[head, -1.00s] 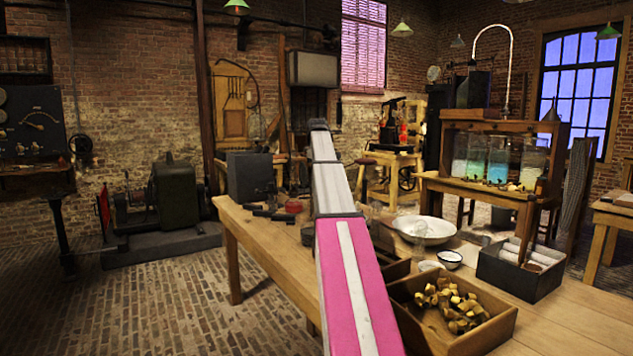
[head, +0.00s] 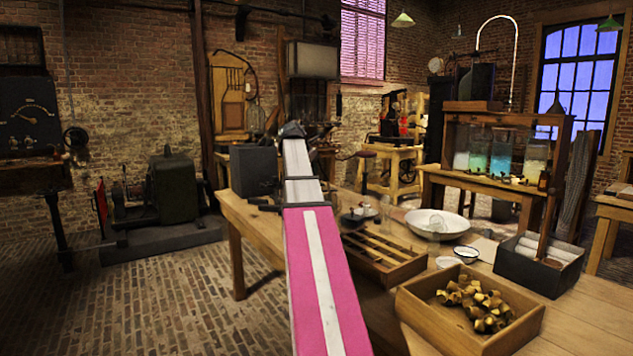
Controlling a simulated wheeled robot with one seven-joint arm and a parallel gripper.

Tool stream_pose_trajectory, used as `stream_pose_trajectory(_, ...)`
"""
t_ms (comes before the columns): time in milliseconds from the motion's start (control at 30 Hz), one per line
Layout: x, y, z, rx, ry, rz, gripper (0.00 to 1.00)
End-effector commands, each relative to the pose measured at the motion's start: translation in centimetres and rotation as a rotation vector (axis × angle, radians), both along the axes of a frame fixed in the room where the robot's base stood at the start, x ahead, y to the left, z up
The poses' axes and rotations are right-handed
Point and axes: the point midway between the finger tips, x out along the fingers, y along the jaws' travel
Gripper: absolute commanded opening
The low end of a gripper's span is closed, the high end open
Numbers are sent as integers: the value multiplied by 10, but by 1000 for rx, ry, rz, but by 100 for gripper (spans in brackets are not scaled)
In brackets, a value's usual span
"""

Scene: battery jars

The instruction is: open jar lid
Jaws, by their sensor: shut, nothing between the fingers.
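Glass jars with pale liquid (head: 462,159), blue-green liquid (head: 501,160) and whitish liquid (head: 535,163) stand side by side in a wooden frame at the back right. A small clear glass vessel (head: 436,227) shows by the white basin. A small dark round item (head: 352,219) lies just right of my arm; I cannot tell whether it is a lid. My pink and white arm reaches forward over the table.
The wooden table (head: 575,322) bears a divided tray (head: 393,264), a box of brass-coloured pieces (head: 404,309), a white basin (head: 458,233), a small bowl (head: 466,254) and a dark crate of white cylinders (head: 507,274). A dark box (head: 253,171) stands left of my arm.

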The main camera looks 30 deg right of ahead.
Motion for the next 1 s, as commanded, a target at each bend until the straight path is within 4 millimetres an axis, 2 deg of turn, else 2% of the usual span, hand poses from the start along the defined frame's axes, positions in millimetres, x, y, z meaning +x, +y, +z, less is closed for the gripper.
stream_pose_trajectory(167,4,-13,-18,2,2,-2,0)
stream_pose_trajectory(567,19,-55,-77,3,0,-3,0)
stream_pose_trajectory(800,30,-84,-81,3,-1,-2,0)
stream_pose_trajectory(1000,32,-92,-82,3,-2,-2,0)
